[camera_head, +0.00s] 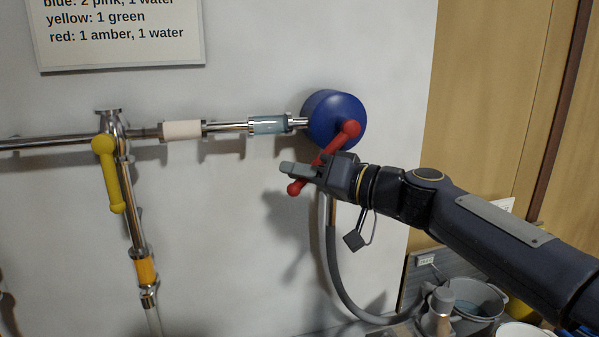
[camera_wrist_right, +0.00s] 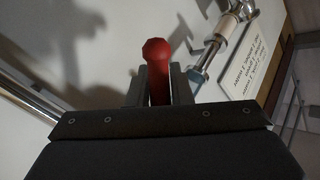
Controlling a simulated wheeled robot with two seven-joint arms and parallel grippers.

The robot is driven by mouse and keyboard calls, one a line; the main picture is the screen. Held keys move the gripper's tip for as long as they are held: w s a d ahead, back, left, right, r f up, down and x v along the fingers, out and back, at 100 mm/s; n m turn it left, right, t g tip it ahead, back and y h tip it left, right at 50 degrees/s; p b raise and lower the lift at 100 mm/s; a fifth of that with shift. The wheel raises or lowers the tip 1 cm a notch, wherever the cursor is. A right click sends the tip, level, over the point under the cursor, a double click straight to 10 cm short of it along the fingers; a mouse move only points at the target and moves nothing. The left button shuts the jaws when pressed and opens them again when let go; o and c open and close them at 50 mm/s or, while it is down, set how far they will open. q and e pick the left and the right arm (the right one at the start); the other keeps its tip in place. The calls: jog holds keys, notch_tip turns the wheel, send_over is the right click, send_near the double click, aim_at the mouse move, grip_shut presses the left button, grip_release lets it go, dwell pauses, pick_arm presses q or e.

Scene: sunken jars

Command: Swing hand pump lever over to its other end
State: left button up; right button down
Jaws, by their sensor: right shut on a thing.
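The hand pump is a round blue body (camera_head: 338,112) on the white wall, at the right end of a chrome pipe. Its red lever (camera_head: 349,129) has a knob at the pump's front and slants down-left to a rounded end. My right gripper (camera_head: 303,172) is shut on the lever's lower part, with the red end showing just below the fingers. In the right wrist view the red lever (camera_wrist_right: 158,70) stands between the two fingers (camera_wrist_right: 155,92), its rounded end pointing away from the wrist. The gripper hides the lever's middle. My left gripper is not in view.
A yellow valve handle (camera_head: 109,175) hangs on the pipe branch at left. A grey hose (camera_head: 338,270) runs down from the pump. A label sign (camera_head: 120,35) is on the wall. A pot (camera_head: 477,300) and other vessels stand below my right arm.

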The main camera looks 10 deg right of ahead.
jog(key=d+f+n+g+h+p, duration=0.1)
jog(key=d+n+g+h+p, duration=0.2)
jog(key=d+n+h+p, duration=0.5)
jog(key=shift+w+d+n+h, duration=0.25)
jog(key=shift+d+n+h, duration=0.45)
jog(key=shift+d+h, duration=2.4)
jog(key=shift+d+y, duration=0.8)
jog(key=shift+d, duration=0.1)
jog(key=c, duration=1.3)
grip_release()
jog(key=v, duration=0.7)
jog(key=shift+s+r, duration=0.2)
jog(key=shift+r, duration=0.15)
